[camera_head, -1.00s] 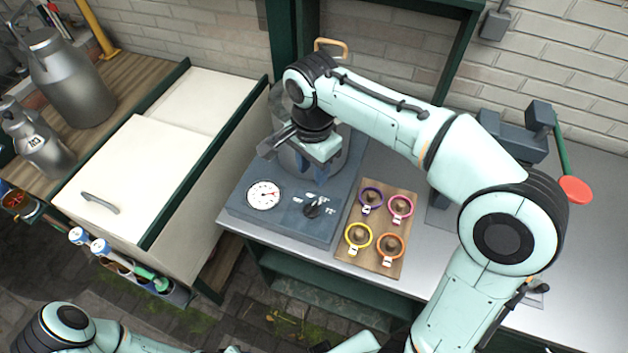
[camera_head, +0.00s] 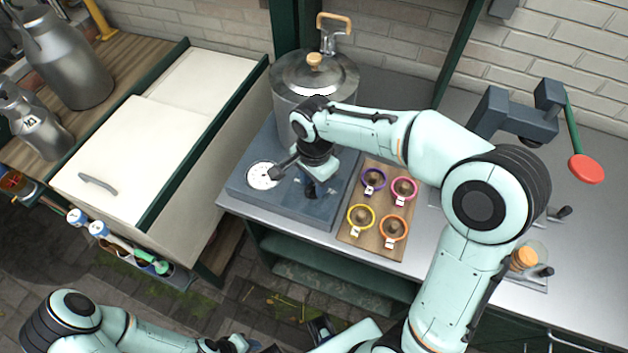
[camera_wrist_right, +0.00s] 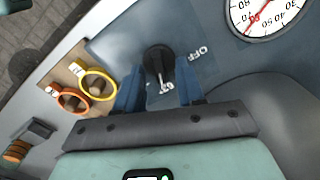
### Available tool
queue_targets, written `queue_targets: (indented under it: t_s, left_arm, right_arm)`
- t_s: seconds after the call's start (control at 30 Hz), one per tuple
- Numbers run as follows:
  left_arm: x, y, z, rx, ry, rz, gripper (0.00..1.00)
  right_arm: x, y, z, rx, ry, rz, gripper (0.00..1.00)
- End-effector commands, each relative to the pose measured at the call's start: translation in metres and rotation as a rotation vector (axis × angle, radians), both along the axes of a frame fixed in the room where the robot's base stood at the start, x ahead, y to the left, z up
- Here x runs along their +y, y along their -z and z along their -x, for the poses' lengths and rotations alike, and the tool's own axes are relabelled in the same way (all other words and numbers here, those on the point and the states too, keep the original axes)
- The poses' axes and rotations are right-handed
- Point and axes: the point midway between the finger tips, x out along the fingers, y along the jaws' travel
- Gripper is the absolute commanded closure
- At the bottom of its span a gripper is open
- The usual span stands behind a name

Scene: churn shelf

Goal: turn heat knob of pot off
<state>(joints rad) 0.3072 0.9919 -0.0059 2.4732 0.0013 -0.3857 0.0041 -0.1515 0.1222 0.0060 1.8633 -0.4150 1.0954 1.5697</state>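The steel pot (camera_head: 298,98) with a wooden-knobbed lid stands on the blue-grey heater base (camera_head: 245,185). My right gripper (camera_head: 311,190) is low over the front of the base and hides the heat knob in the head view. In the right wrist view the black heat knob (camera_wrist_right: 158,62) shows ahead of and between the two blue fingers of the right gripper (camera_wrist_right: 160,92). The fingers are open and apart from each other. An "OFF" mark (camera_wrist_right: 198,55) is printed beside the knob. My left arm is low at the bottom left; its fingers are not clear.
A round white dial (camera_head: 262,174) is on the base, left of the gripper. A wooden board (camera_head: 376,238) with several coloured rings lies close on the right. A white chest (camera_head: 120,165) stands left. A press with a red-ended handle (camera_head: 586,168) stands right.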

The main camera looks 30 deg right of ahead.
Motion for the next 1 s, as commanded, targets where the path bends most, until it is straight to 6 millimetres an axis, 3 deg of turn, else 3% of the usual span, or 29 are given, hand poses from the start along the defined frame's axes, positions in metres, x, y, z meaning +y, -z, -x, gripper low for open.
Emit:
queue_targets:
  t_s: [0.23,0.27,0.37,0.4,0.77,1.0]
  left_arm:
    - [0.0,-0.0001,-0.0002,0.0,0.0,0.0,0.57]
    - [0.0,-0.0001,-0.0002,0.0,0.0,0.0,0.57]
    - [0.0,-0.0001,-0.0001,0.0,0.0,0.0,0.57]
    - [0.0,-0.0001,-0.0001,0.0,0.0,0.0,0.57]
    - [0.0,-0.0004,-0.0003,0.0,0.0,0.0,0.57]
    - [0.0001,-0.0013,-0.0009,-0.001,0.0,0.0,0.57]
  right_arm:
    - [0.0,0.0009,0.0001,0.0,0.0,0.0,0.62]
    - [0.0,0.0009,0.0001,0.0,0.0,0.0,0.65]
    - [0.0,0.0008,0.0,0.0,0.0,0.0,0.97]
    - [0.0,0.0007,0.0001,0.0,0.0,0.0,1.0]
    - [0.0001,0.0003,-0.0002,0.0,-0.032,0.0,1.0]
    - [0.0003,0.0001,-0.0007,0.0,-0.161,0.0,1.0]
